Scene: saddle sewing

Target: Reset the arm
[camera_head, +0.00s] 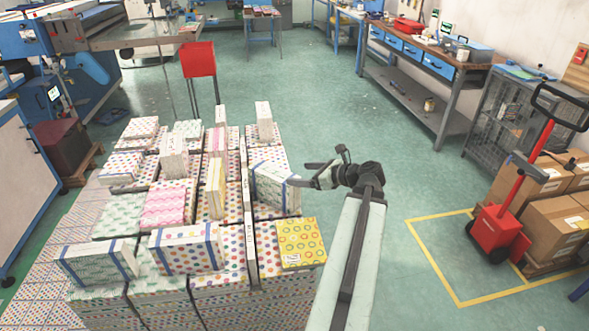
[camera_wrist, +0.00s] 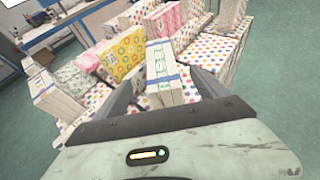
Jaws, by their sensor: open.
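My gripper (camera_head: 303,173) is at the right edge of the paper stacks, with its arm reaching up from the bottom of the head view. Its fingers point left toward an upright white stack with blue bands (camera_head: 272,186). In the wrist view my gripper (camera_wrist: 163,92) has its two fingers spread apart. A blue-banded stack (camera_wrist: 163,62) shows between them, upright on the pile. I cannot tell whether the fingers touch it.
Patterned paper stacks (camera_head: 164,208) fill the left front. A yellow patterned stack (camera_head: 301,241) lies near my arm. A red pallet jack (camera_head: 497,232) and cardboard boxes (camera_head: 534,181) stand at right. A workbench (camera_head: 425,60) is behind. Green floor right of my arm is clear.

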